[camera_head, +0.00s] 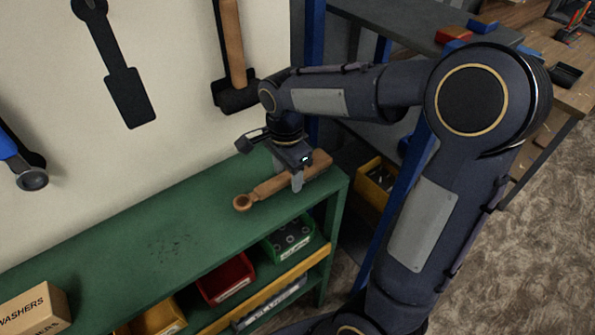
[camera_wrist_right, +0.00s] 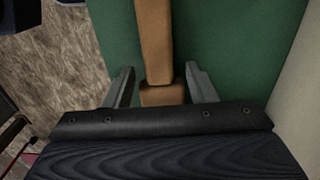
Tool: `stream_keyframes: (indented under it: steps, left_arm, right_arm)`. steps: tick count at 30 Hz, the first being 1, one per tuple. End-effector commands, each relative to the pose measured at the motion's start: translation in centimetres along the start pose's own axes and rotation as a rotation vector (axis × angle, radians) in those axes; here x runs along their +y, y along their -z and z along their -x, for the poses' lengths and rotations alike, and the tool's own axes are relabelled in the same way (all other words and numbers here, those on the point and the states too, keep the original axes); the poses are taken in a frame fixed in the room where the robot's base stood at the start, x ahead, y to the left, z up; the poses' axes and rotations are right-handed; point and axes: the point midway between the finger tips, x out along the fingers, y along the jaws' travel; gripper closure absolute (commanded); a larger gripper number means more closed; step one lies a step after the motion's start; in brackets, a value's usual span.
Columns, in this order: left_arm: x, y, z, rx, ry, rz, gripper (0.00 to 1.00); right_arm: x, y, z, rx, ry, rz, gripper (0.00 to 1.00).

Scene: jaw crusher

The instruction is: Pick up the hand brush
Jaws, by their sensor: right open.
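The hand brush (camera_head: 268,189) is a light-brown wooden piece with a rounded end at its left, lying on the green bench top (camera_head: 180,220) near the right end. My right gripper (camera_head: 291,180) is right over its wider right part, pointing down, and hides some of it. In the right wrist view the brush (camera_wrist_right: 155,40) runs between the two open fingers of the gripper (camera_wrist_right: 160,72), with a visible gap on each side. No bristles can be made out. My left gripper is not in view.
A wall with hanging tools, including a wooden-handled hammer (camera_head: 235,50) and a black tool (camera_head: 125,85), stands behind the bench. A cardboard washers box (camera_head: 35,312) sits at the left. Red (camera_head: 226,278) and green bins (camera_head: 290,240) are below. The middle bench top is clear.

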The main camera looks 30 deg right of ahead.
Motion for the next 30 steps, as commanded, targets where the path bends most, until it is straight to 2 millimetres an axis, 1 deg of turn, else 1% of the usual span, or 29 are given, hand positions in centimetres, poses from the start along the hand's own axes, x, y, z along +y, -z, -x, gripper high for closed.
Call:
stream_keyframes:
  steps: [3,10,11,18,22,25,28,30]
  left_arm:
    - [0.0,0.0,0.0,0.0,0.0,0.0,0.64]
    - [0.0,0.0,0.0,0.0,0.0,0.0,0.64]
    - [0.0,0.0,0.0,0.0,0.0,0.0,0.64]
    - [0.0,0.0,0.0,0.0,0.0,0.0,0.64]
    - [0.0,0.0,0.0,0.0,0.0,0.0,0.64]
    - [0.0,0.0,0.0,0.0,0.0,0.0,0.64]
    - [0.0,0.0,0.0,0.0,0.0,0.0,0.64]
    - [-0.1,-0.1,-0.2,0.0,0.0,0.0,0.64]
  right_arm:
    - [0.0,0.0,0.0,0.0,0.0,0.0,0.49]
    - [0.0,0.0,0.1,0.0,0.001,0.001,0.79]
    - [0.0,0.0,0.1,0.0,0.001,0.001,0.81]
    - [0.0,0.0,0.2,0.0,0.002,0.001,0.81]
    - [-0.1,0.0,0.8,0.0,0.004,0.001,0.81]
    - [-0.1,0.0,1.9,0.0,0.006,0.001,0.81]
    - [0.0,-0.1,3.6,-0.001,0.007,0.001,0.81]
    - [1.2,-0.4,4.8,-0.001,0.009,0.003,0.81]
